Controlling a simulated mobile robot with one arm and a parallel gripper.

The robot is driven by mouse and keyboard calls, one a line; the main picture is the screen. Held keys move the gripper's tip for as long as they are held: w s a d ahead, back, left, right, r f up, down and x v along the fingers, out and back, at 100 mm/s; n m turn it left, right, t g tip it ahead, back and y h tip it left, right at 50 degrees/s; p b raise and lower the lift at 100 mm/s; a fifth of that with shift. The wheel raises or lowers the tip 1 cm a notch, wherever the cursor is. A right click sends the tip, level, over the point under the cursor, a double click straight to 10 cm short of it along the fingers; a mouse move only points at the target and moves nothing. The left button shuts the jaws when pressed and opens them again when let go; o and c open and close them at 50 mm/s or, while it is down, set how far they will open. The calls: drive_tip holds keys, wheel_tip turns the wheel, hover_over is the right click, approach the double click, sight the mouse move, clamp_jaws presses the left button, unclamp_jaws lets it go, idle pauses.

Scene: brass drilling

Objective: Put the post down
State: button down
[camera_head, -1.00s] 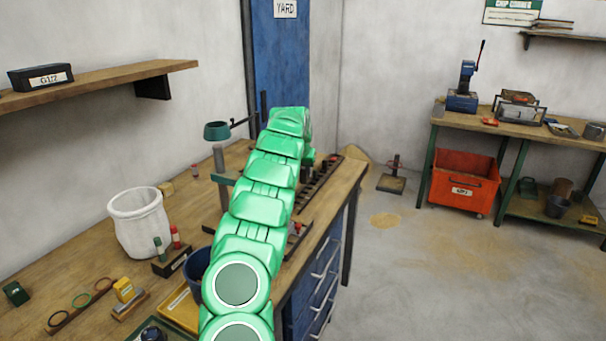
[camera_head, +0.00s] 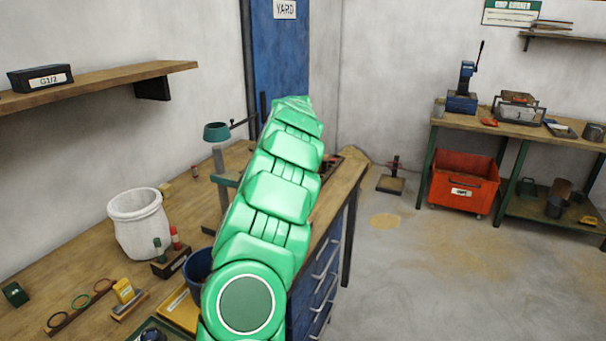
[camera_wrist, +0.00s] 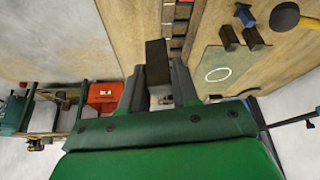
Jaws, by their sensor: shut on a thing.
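In the wrist view my gripper (camera_wrist: 157,85) is shut on a dark, square-sided post (camera_wrist: 157,62), which sticks out beyond the fingertips. Bench top lies beyond the post in this view; I cannot tell how far off it is. Two similar dark posts, a left one (camera_wrist: 229,38) and a right one (camera_wrist: 253,38), show by a green plate (camera_wrist: 225,68) with a pale ring on it. In the head view my green arm hides the gripper and the held post.
A slotted dark rack (camera_wrist: 179,28) runs along the wooden bench (camera_head: 90,262). A drill stand (camera_head: 217,160), a white pot (camera_head: 138,222) and a blue cup (camera_head: 197,268) stand left of my arm. An orange bin (camera_head: 463,182) sits under the far bench.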

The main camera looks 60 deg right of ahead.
drive_tip(key=shift+s+a+r, duration=0.2)
drive_tip(key=shift+a+r, duration=0.05)
drive_tip(key=shift+a, duration=0.2)
drive_tip(key=s+a+r+n+t+y, duration=0.15)
drive_tip(key=a+n, duration=0.55)
drive_tip(key=a, duration=0.9)
drive_tip(key=s+a+n+t+y, duration=0.1)
drive_tip(key=s+a+n+y, duration=0.35)
drive_tip(key=a, duration=1.25)
drive_tip(key=w+a+r+n+t+y, duration=0.1)
drive_tip(key=a+n, duration=0.8)
drive_tip(key=a, duration=0.7)
drive_tip(key=shift+w+d+f, duration=1.35)
drive_tip(key=shift+w+f, duration=0.55)
drive_tip(key=shift+f, duration=0.25)
drive_tip(key=shift+w+d+f, duration=1.4)
drive_tip(key=shift+w+f, duration=0.5)
drive_tip(key=shift+f, duration=0.25)
drive_tip(key=shift+w+d+f, duration=1.35)
drive_tip(key=shift+w+f, duration=0.55)
drive_tip(key=shift+f, duration=0.25)
drive_tip(key=shift+f, duration=0.4)
